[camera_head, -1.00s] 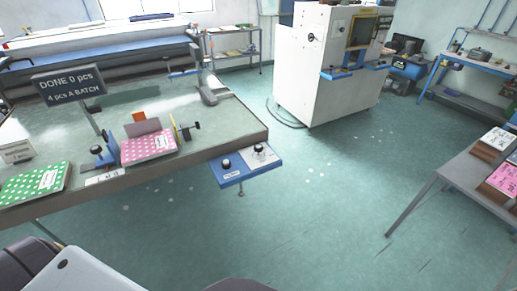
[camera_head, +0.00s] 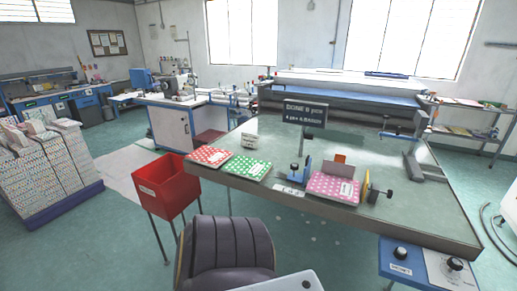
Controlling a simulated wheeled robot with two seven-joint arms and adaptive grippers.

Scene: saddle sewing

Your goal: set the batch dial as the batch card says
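A blue control box (camera_head: 385,270) is fixed at the near right edge of the work table (camera_head: 420,225). It carries one black knob (camera_head: 401,252) on its blue left part and another black knob (camera_head: 455,264) on a pale dial plate (camera_head: 436,268). The box's lower part is cut off by the frame, and its dial marks are too small to read. A dark sign (camera_head: 305,112) on a post reads DONE 0 pcs, 4 pcs A BATCH. A small white card (camera_head: 249,140) stands on the table, its text unreadable. Neither gripper is in view.
Red (camera_head: 210,155), green (camera_head: 247,167) and pink (camera_head: 333,187) dotted booklets lie on the table; the pink one is by a blue fixture (camera_head: 299,172). A red bin (camera_head: 165,185) and dark chair (camera_head: 228,250) stand in front. Paper stacks (camera_head: 45,165) are far left.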

